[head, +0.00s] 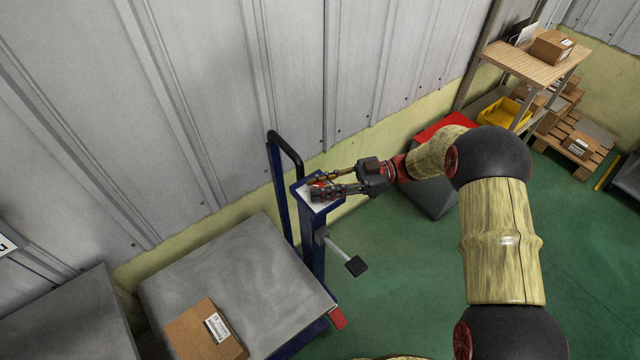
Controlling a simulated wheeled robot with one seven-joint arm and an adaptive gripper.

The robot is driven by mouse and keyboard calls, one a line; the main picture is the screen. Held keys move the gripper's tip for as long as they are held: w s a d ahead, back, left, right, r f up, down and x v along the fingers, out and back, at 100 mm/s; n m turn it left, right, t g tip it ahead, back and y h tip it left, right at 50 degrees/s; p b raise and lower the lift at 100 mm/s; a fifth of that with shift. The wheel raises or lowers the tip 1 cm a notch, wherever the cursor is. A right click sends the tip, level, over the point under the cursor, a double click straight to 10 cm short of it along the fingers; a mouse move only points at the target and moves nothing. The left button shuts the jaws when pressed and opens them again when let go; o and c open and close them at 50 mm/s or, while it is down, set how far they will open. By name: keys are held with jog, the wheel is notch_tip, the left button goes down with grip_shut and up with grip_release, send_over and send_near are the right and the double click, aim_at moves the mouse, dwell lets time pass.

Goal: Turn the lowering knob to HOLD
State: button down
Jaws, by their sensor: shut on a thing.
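The lowering knob (318,184) is a small red part on the pale top panel (326,203) of a blue post, mostly hidden by my fingers. My gripper (314,188) reaches in from the right over this panel, and its dark fingers are shut on the knob. The HOLD marking and the knob's pointing direction are too small and covered to read.
The blue lift post (312,250) has a black handle (286,146) behind it and a pedal (355,266) at its side. A grey platform (255,262) carries a cardboard box (205,333). A wooden table (525,66) stands at the back right. Green floor is open at right.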

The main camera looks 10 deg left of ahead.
dwell(0.4)
jog(key=c, duration=1.7)
grip_release()
jog(key=shift+a, duration=0.1)
jog(key=shift+o, duration=0.4)
jog(key=v, duration=1.2)
